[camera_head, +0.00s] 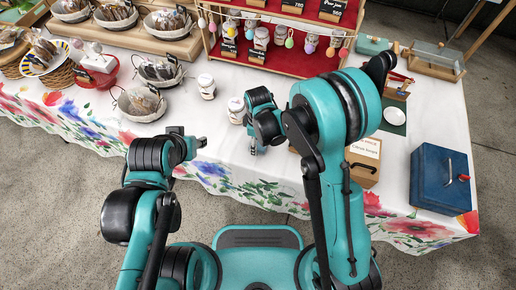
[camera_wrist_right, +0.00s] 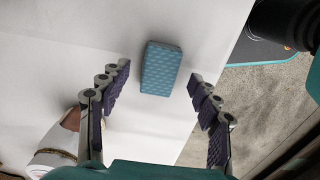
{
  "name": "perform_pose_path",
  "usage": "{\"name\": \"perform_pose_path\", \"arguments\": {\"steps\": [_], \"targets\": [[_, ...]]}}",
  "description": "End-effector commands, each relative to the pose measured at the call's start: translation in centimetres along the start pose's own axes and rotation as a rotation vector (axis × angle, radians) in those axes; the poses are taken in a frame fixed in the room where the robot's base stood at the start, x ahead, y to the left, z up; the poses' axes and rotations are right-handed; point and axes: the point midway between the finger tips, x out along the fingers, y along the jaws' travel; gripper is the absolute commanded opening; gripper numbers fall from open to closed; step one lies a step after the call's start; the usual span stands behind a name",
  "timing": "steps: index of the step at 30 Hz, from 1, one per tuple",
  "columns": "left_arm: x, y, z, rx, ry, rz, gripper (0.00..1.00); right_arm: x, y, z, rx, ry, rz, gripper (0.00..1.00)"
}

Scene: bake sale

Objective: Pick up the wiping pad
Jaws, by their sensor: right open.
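The wiping pad is a light blue textured block (camera_wrist_right: 161,68). In the right wrist view it lies on the white tablecloth near the table edge. My right gripper (camera_wrist_right: 159,72) is open, with one finger on each side of the pad in that view and a gap to it on both sides. No contact shows. In the head view my right gripper (camera_head: 252,149) points down over the front of the table, and the pad cannot be made out there. My left gripper (camera_head: 194,143) is near the table's front edge; its jaws are too small to read.
A white jar (camera_head: 236,110) stands close behind my right gripper, with another jar (camera_head: 206,86) farther back. A wooden box with a card (camera_head: 363,165) and a blue cash box (camera_head: 440,180) stand to the right. Baskets of baked goods (camera_head: 140,104) stand left.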

Motion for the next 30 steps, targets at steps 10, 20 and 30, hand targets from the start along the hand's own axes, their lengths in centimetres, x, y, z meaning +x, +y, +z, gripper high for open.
{"name": "perform_pose_path", "arguments": {"steps": [10, 20, 30], "targets": [[0.3, 0.0, 0.2, 0.0, 0.0, 0.0, 0.4, 0.9, 0.0, 0.1, 0.001, 0.0, 0.0, 0.5], [0.3, 0.0, 0.2, 0.0, 0.0, 0.0, 0.4, 0.9, 0.0, 0.1, 0.001, 0.0, 0.001, 0.2], [-0.3, 0.0, -0.2, 0.0, 0.0, 0.0, 0.4, -0.5, 0.0, 0.1, 0.001, 0.0, 0.0, 0.2]]}}
